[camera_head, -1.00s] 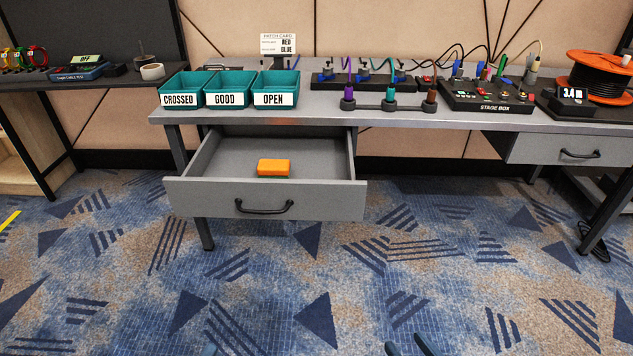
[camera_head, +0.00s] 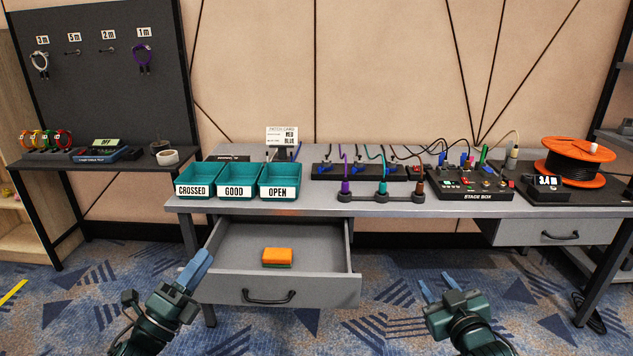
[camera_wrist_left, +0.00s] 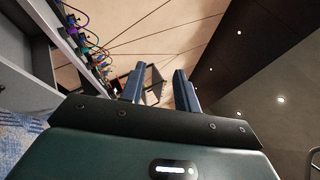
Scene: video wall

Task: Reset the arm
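My left gripper (camera_head: 197,268) is raised at the lower left of the head view, in front of the left end of the open drawer (camera_head: 275,289). In the left wrist view its two fingers (camera_wrist_left: 158,86) stand apart with nothing between them. My right gripper (camera_head: 437,288) is at the lower right of the head view, over the carpet in front of the desk. Its two fingers are apart and empty. An orange sponge-like block (camera_head: 277,256) with a green underside lies in the drawer, clear of both grippers.
The grey desk (camera_head: 400,209) carries teal bins (camera_head: 236,180), a stage box (camera_head: 470,182) with cables, and an orange cable reel (camera_head: 579,160). A dark side table (camera_head: 100,160) stands at left. A closed drawer (camera_head: 556,233) is at right.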

